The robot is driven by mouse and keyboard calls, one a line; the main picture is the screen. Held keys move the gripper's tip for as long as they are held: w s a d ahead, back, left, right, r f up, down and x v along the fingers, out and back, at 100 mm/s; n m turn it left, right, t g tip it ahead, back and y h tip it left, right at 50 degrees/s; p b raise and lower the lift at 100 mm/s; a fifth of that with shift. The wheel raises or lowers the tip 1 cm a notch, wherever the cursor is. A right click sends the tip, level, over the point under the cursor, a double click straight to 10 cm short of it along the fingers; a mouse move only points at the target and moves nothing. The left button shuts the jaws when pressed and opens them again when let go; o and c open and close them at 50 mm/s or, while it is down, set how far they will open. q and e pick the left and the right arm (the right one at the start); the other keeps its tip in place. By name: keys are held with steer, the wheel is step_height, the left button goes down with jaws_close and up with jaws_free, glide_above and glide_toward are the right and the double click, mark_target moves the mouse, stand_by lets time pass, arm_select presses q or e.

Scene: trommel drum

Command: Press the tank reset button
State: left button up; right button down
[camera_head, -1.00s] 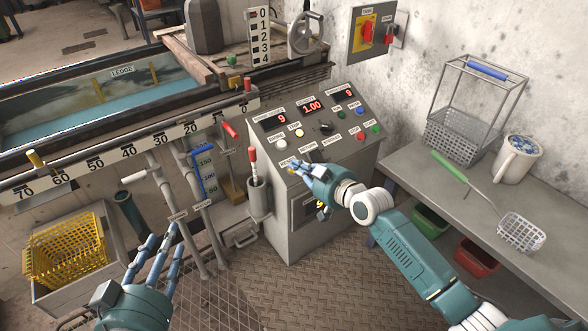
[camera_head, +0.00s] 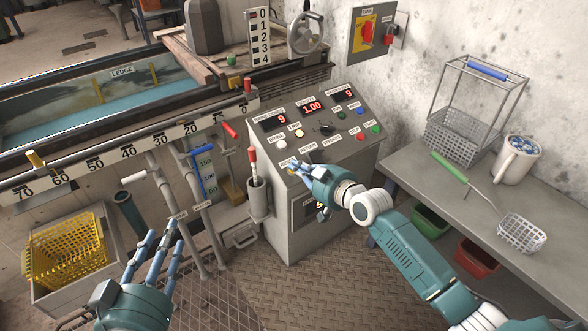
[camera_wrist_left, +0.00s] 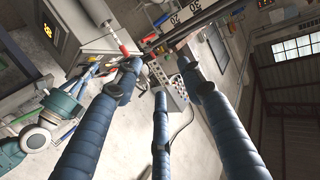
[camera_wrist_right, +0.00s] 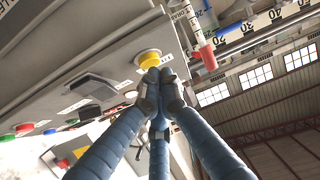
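The sloped control console (camera_head: 345,160) stands in the middle of the head view. A yellow button (camera_head: 291,171) sits at its lower left corner, under a label that seems to read RESET; it shows large in the right wrist view (camera_wrist_right: 148,58). My right gripper (camera_head: 298,168) is at that corner. In the right wrist view its fingertips (camera_wrist_right: 160,82) are drawn together with nothing between them, overlapping the button's lower edge; I cannot tell whether they touch it. My left gripper (camera_head: 160,238) is open and empty, low at the left, away from the console; its fingers are spread in the left wrist view (camera_wrist_left: 155,85).
A black slider or lever (camera_wrist_right: 93,86) and several buttons share the panel. A red-tipped handle in a holder (camera_head: 258,195) stands left of the console. A grey bench (camera_head: 450,195) with a wire basket and mug is at the right. A yellow basket (camera_head: 65,250) is at the left.

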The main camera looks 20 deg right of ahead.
arm_select(q)
steer(key=shift+w+d+r+t, duration=0.15)
steer(key=shift+r+t, duration=0.25)
steer(key=shift+r, duration=0.35)
steer(key=shift+w+d+r+t, duration=0.1)
steer(key=shift+r+t, duration=0.3)
steer(key=shift+r, duration=0.35)
arm_select(e)
steer(key=shift+w+f, duration=0.15)
steer(key=shift+f, duration=0.2)
stand_by(0.7)
steer(key=shift+r, duration=0.2)
steer(key=shift+s+r+p, duration=0.2)
steer(key=shift+r+p, duration=0.05)
steer(key=shift+p, duration=0.05)
steer(key=shift+s+r+p, duration=0.15)
steer(key=shift+r+p, duration=0.1)
steer(key=shift+p, duration=0.1)
arm_select(q)
steer(key=s+a+f+g+y, duration=0.1)
steer(key=s+f+g, duration=0.3)
steer(key=f, duration=0.6)
steer(key=shift+a+f+g, duration=0.2)
steer(key=shift+a+g, duration=0.5)
arm_select(e)
steer(key=shift+r, duration=0.1)
